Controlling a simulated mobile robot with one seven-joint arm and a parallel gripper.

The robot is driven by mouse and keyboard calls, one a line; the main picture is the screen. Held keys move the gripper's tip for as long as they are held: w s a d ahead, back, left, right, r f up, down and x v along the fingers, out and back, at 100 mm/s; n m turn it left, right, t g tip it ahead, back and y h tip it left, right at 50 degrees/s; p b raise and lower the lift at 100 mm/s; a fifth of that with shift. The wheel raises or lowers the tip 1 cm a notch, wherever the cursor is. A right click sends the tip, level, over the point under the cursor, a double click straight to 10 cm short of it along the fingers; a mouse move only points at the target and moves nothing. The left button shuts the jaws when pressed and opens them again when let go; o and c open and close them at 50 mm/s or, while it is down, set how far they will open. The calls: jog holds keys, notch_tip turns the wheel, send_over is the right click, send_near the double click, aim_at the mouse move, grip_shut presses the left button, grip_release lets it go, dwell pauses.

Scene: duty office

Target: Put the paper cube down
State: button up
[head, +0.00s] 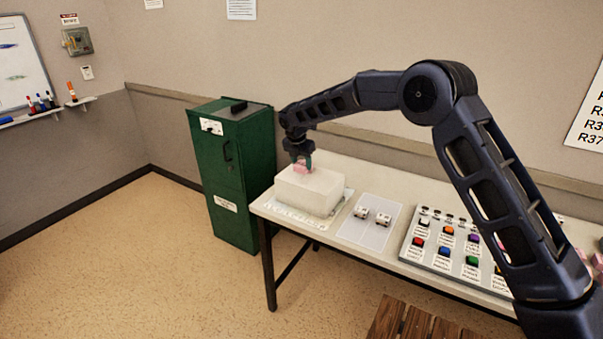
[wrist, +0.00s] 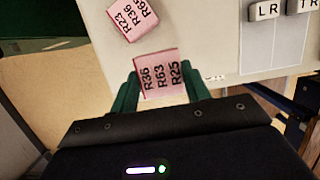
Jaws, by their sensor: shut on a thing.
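My gripper (wrist: 162,88) is shut on a pink paper cube (wrist: 160,73) printed R36, R63 and R25, with a green finger on each side. In the head view my gripper (head: 300,162) is above the large white block (head: 310,193) at the left end of the table. Pink shows at its fingertips. I cannot tell whether the held cube touches the surface below. A second pink cube (wrist: 132,17), printed R23, R36 and R65, sits apart from it on the pale surface in the wrist view.
Right of the block, a pale sheet (head: 371,232) carries two small white lettered blocks (head: 361,212). A button panel (head: 440,250) lies farther right on the table (head: 270,211). A green cabinet (head: 226,170) stands behind the table's left end. Pink items (head: 596,262) show at the right edge.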

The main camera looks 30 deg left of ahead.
aim_at(301, 172)
jog(key=shift+f, duration=2.2)
jog(key=shift+f, duration=0.2)
jog(key=o, duration=1)
jog(key=shift+r, duration=0.1)
jog(key=v, duration=1.2)
jog(key=shift+r, duration=0.1)
